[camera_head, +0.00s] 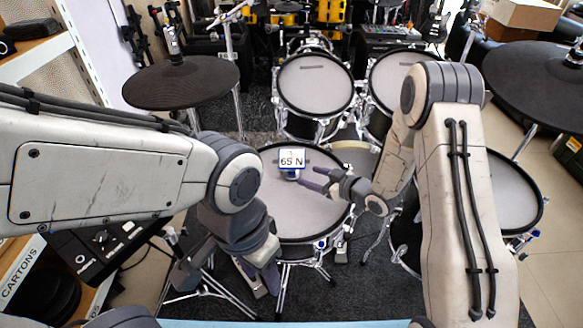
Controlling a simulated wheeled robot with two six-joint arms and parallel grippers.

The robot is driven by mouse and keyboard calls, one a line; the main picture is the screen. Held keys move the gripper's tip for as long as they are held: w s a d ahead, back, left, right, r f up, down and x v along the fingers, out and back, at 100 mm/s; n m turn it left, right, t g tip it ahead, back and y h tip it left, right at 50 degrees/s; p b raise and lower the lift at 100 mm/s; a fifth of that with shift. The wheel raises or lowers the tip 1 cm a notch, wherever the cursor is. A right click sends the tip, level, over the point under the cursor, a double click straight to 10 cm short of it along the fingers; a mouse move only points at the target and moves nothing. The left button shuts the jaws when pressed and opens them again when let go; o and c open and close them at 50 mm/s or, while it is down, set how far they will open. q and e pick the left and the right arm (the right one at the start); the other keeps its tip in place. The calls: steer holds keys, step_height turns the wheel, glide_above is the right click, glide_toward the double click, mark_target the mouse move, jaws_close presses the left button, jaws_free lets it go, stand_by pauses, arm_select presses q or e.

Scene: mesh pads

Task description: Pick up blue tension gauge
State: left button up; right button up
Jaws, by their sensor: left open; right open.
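The blue tension gauge (291,174) sits on the snare drum pad in the middle of the head view. A white label reading "65 N" (291,161) shows at its top, and blue shows below the label. My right gripper (304,178) reaches in from the right over the drum. Its open fingers point left, with their tips close to the gauge's lower right side. I cannot tell whether they touch it. My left gripper (258,282) hangs low, in front of and left of the drum, pointing down and away from the gauge. Its fingers are partly hidden.
The mesh drum pad (315,222) has free surface around the gauge. Two toms (314,84) stand behind it. Dark cymbal pads (181,82) stand left and right (535,80). A drum module (105,245) is at lower left. A shelf marked "CARTONS" (22,268) stands beside it.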

mark_target(295, 175)
steer(key=x, duration=0.2)
steer(key=b+x, duration=0.1)
steer(key=x, duration=0.4)
steer(key=shift+w+a+r, duration=0.1)
steer(key=shift+a+r, duration=0.2)
steer(key=shift+r, duration=0.05)
jaws_close()
steer(key=shift+r, duration=0.1)
stand_by(0.9)
